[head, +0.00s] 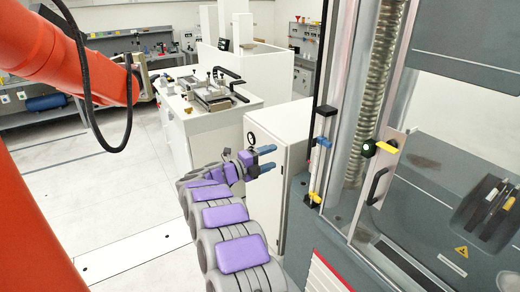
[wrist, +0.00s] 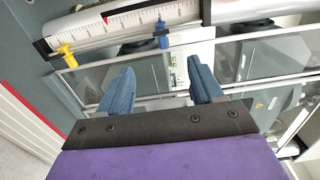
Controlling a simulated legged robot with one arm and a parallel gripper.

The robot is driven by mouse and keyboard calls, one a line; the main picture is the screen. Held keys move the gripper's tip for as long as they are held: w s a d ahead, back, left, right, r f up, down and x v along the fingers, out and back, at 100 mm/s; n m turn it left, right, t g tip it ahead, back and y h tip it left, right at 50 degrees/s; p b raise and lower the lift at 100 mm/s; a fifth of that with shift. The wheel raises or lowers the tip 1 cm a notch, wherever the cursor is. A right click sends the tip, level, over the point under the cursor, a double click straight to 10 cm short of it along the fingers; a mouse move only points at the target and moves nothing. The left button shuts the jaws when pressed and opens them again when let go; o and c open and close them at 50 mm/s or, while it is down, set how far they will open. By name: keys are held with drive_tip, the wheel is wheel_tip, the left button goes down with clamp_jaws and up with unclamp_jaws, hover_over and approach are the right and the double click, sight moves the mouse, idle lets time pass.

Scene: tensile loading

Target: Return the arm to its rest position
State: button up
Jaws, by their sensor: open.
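My gripper (head: 268,158) is at the end of my purple and grey arm, in the middle of the head view, with its blue fingers pointing right. In the wrist view its two fingers (wrist: 162,72) stand apart with nothing between them. The arm (head: 241,253) reaches from the lower edge of the head view and bends back to the right at its far end. The fingers appear in front of a white cabinet (head: 286,185). I see no contact with it. My base is hidden.
A grey testing machine (head: 430,160) with a door handle (head: 377,186) fills the right. A ruler (wrist: 150,20) with yellow and blue holders shows in the wrist view. A large orange arm (head: 70,50) stands at left. White floor (head: 120,205) is open left of my arm.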

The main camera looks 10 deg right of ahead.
drive_tip(key=w+a+r+n+t+y, duration=0.6)
drive_tip(key=a+r+n+t+y, duration=0.3)
drive_tip(key=r+n+y, duration=0.15)
drive_tip(key=s+a+r+n+g+y, duration=0.2)
drive_tip(key=s+a+n+y, duration=0.8)
drive_tip(key=a+n, duration=0.15)
drive_tip(key=s+d+f+n+g, duration=0.1)
drive_tip(key=s+f+n+g, duration=0.3)
drive_tip(key=s, duration=0.8)
drive_tip(key=s+d+f+n+g, duration=0.1)
drive_tip(key=s+f+n+g, duration=0.25)
drive_tip(key=s, duration=0.75)
drive_tip(key=s+d+f+g+h, duration=0.1)
drive_tip(key=s+d, duration=0.3)
drive_tip(key=s, duration=0.6)
drive_tip(key=s+d+f+n+g+h, duration=0.1)
drive_tip(key=s+d+f+g, duration=0.3)
drive_tip(key=s, duration=0.6)
drive_tip(key=s+d+f+n+g+h, duration=0.1)
drive_tip(key=s+d+f+g, duration=0.1)
drive_tip(key=s+d, duration=0.3)
drive_tip(key=s+f, duration=0.1)
drive_tip(key=s, duration=0.3)
drive_tip(key=shift+s+d+g+h, duration=0.2)
drive_tip(key=shift+s+g+h, duration=0.15)
drive_tip(key=shift+s, duration=0.05)
